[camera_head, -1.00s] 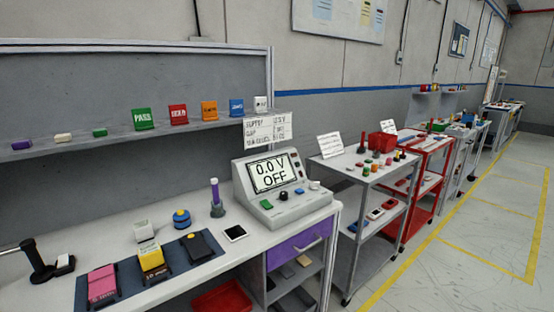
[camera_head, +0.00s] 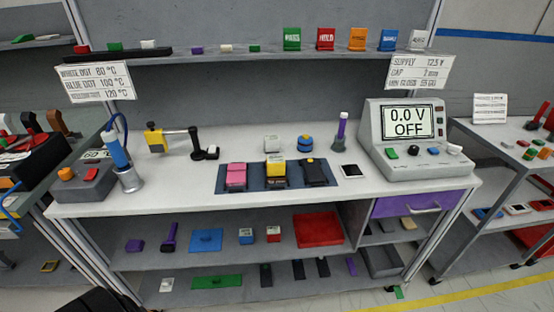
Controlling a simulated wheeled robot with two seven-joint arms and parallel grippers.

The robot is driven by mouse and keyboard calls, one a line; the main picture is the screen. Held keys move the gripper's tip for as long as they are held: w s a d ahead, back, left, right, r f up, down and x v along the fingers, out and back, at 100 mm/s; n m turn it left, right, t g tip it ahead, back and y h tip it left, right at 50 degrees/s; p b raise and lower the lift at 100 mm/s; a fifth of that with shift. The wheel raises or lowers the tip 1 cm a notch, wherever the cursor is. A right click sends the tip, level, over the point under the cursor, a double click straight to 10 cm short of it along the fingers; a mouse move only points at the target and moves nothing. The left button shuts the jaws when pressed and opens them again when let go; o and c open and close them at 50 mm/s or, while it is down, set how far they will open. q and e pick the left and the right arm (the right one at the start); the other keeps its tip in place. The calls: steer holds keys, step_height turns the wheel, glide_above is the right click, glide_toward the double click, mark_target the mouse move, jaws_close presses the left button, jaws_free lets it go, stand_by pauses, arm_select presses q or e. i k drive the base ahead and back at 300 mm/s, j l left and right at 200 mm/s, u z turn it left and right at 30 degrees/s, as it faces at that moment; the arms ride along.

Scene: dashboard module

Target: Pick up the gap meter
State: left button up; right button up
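No label in view names the gap meter, so I cannot tell for sure which thing it is. A dark blue mat (camera_head: 348,181) on the white workbench (camera_head: 210,195) holds a pink device (camera_head: 236,176), a yellow device (camera_head: 276,172) and a black device (camera_head: 315,172) side by side. A yellow and black tool (camera_head: 172,138) with a long arm stands on the bench to their left, beside a small black stand (camera_head: 205,152). Neither of my grippers shows in the head view.
A grey console (camera_head: 410,138) reading "0.0 V OFF" stands at the bench's right. A blue and white tool (camera_head: 118,150) stands in a holder at the left. Lower shelves hold trays and small parts. The bench front is clear.

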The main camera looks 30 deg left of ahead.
mark_target(276, 164)
steer(key=i+l+u, duration=0.4)
steer(key=l, duration=0.2)
steer(key=i+l+u, duration=0.2)
steer(key=l, duration=0.15)
steer(key=k, duration=0.05)
